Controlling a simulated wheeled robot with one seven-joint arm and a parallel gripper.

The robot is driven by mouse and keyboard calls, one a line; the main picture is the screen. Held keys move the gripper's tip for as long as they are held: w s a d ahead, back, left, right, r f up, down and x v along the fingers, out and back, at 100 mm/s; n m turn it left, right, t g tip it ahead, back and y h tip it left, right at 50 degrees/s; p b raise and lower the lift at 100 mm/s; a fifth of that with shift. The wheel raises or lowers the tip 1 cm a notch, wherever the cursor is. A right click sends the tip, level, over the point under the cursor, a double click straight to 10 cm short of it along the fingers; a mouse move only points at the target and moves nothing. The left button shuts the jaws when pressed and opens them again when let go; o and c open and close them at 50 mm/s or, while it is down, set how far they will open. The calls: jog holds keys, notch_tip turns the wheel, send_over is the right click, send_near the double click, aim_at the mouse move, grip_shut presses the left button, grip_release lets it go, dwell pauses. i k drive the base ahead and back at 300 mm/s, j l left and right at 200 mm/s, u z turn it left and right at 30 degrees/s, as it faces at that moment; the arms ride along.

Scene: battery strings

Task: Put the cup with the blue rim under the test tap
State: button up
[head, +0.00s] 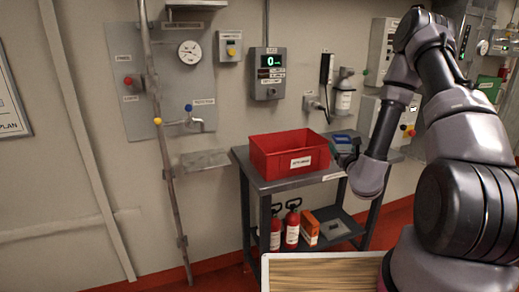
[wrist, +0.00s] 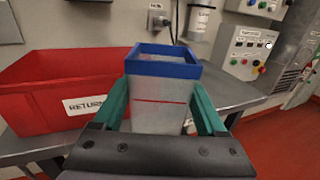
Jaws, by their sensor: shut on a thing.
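The cup with the blue rim (wrist: 163,108) is a square, clear-grey cup with a red line across its side. It stands upright between the two green fingers of my gripper (wrist: 161,100), which is shut on it. In the head view the blue rim (head: 341,138) shows at the right end of the cart, beside the red bin; whether its base touches the cart top is hidden. A tap (head: 193,122) with a blue knob sticks out of the grey wall panel at left, over a small metal shelf (head: 205,160). The cup is well to the right of the tap.
The red return bin (head: 290,154) stands on the grey cart (head: 262,182), between the cup and the tap. A pipe (head: 158,120) runs down the wall left of the tap. Fire extinguishers (head: 291,228) and an orange box (head: 310,228) are on the lower shelf.

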aim_at(205, 156)
jog(key=j+z, duration=0.15)
jog(key=z, duration=0.3)
jog(key=j+z, duration=0.1)
jog(key=z, duration=0.4)
jog(key=k+j+z, duration=0.1)
jog(key=z, duration=0.35)
jog(key=j+z, duration=0.1)
jog(key=z, duration=0.4)
jog(key=k+z, duration=0.1)
jog(key=z, duration=0.35)
jog(key=k+z, duration=0.1)
jog(key=z, duration=0.35)
jog(key=k+j+z, duration=0.25)
jog(key=k, duration=0.4)
jog(key=k+u, duration=0.55)
jog(key=u, duration=0.6)
jog(key=k+j+u, duration=0.1)
jog(key=u, duration=0.8)
jog(key=j+u, duration=0.15)
jog(key=u, duration=0.3)
jog(key=i+j+u, duration=0.15)
jog(key=j+u, duration=0.15)
jog(key=i+j+u, duration=0.3)
jog(key=k, duration=0.1)
